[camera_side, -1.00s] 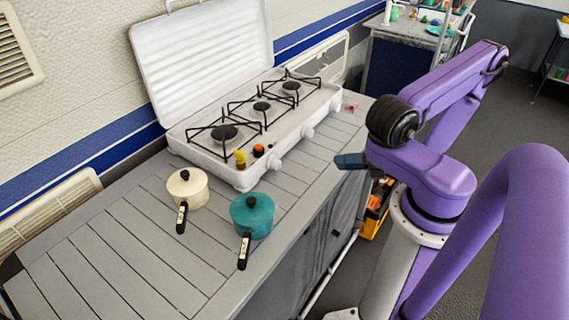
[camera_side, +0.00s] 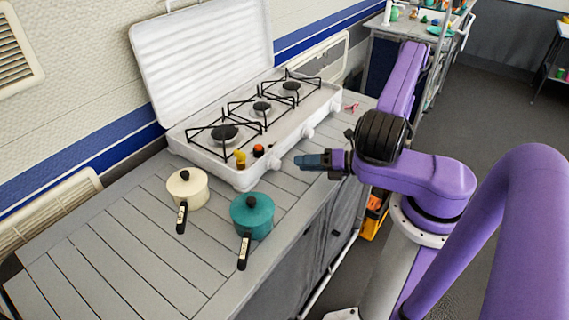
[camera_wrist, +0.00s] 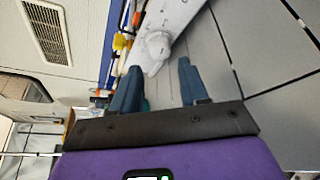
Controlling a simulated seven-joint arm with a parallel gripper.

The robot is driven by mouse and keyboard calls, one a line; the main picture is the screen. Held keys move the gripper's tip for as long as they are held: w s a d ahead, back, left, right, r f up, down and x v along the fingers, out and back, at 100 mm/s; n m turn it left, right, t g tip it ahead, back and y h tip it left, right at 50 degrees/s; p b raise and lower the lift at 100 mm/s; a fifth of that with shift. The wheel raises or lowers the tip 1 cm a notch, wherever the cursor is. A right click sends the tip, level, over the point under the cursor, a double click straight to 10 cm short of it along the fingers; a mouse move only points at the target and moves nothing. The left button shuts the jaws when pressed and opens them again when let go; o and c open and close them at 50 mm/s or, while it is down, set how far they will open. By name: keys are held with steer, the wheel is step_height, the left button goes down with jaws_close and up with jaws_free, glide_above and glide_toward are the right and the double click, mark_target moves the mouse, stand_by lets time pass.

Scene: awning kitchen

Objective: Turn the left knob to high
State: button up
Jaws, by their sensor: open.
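The white three-burner stove (camera_side: 215,163) stands on the slatted counter with its lid raised. Its left knob (camera_side: 273,166) is a white knob on the front face, at the end nearest the pots. In the wrist view a white knob (camera_wrist: 157,43) on the stove front shows just beyond my fingertips, roughly centred between them. My gripper (camera_side: 299,161) is open and empty, pointing left toward the stove front, a little right of the left knob. Its two blue-grey fingers also show in the wrist view (camera_wrist: 159,64). They look apart from the knob. The knob's marking is too small to read.
Two more knobs, middle (camera_side: 307,132) and right (camera_side: 335,106), line the stove front. A yellow shaker (camera_side: 240,158) and a red-topped one (camera_side: 258,151) are at the stove's near end. A cream pot (camera_side: 187,187) and a teal pot (camera_side: 252,214) stand on the counter (camera_side: 120,265), left-front is clear.

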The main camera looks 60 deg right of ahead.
mark_target(281, 164)
steer(key=x, duration=0.6)
steer(key=shift+w+a, duration=0.1)
steer(key=shift+w, duration=0.15)
steer(key=c, duration=0.8)
